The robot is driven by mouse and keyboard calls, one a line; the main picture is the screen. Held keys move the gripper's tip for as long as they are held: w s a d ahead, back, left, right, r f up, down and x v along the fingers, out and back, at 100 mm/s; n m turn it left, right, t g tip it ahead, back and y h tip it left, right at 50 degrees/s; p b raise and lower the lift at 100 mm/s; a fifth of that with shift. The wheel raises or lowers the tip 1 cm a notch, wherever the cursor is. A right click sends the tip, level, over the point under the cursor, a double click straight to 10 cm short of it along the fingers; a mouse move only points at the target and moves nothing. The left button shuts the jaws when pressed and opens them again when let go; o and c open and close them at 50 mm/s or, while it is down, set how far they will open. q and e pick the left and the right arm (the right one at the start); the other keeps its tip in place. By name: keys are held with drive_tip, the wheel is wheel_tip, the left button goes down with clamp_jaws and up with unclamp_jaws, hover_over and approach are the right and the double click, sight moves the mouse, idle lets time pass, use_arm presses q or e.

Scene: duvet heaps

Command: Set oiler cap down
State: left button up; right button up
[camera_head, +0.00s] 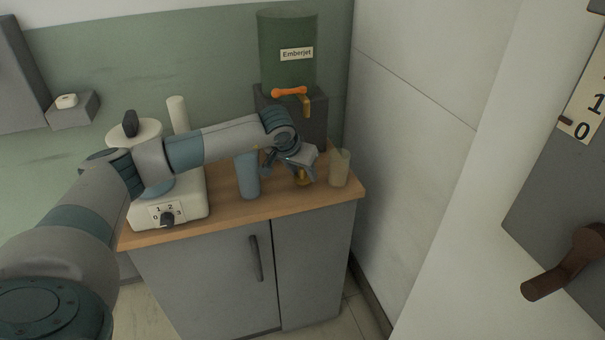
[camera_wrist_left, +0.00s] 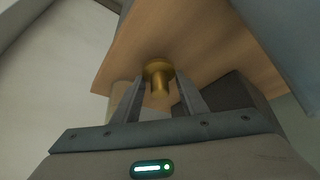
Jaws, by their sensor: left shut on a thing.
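The oiler cap (camera_wrist_left: 158,72) is a brass-coloured, mushroom-shaped piece with a round head and a short stem. My left gripper (camera_head: 303,179) is shut on it, and in the left wrist view the cap sits between the two fingers (camera_wrist_left: 158,95). In the head view a small brass bit (camera_head: 303,182) shows under the gripper, over the right part of the wooden counter top (camera_head: 225,208). I cannot tell whether the cap touches the wood. My right gripper is out of view.
A blue cup (camera_head: 249,178) stands left of the gripper and a beige cup (camera_head: 340,168) right of it. Behind is the Emberjet dispenser (camera_head: 288,50) with an orange lever. A white appliance (camera_head: 165,205) fills the counter's left. Bare wood lies along the front edge.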

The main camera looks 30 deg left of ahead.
use_arm(q)
drive_tip(key=shift+f, duration=0.7)
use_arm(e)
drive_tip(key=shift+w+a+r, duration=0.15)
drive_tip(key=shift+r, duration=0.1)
use_arm(q)
drive_tip(key=shift+f, duration=0.15)
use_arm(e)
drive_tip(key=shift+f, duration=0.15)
use_arm(q)
drive_tip(key=o, duration=1)
drive_tip(key=shift+r, duration=0.2)
drive_tip(key=shift+s+r, duration=0.15)
drive_tip(key=shift+r, duration=0.05)
drive_tip(key=b+v, duration=0.2)
drive_tip(key=v, duration=0.9)
drive_tip(key=shift+s+r, duration=0.1)
drive_tip(key=shift+r, duration=0.15)
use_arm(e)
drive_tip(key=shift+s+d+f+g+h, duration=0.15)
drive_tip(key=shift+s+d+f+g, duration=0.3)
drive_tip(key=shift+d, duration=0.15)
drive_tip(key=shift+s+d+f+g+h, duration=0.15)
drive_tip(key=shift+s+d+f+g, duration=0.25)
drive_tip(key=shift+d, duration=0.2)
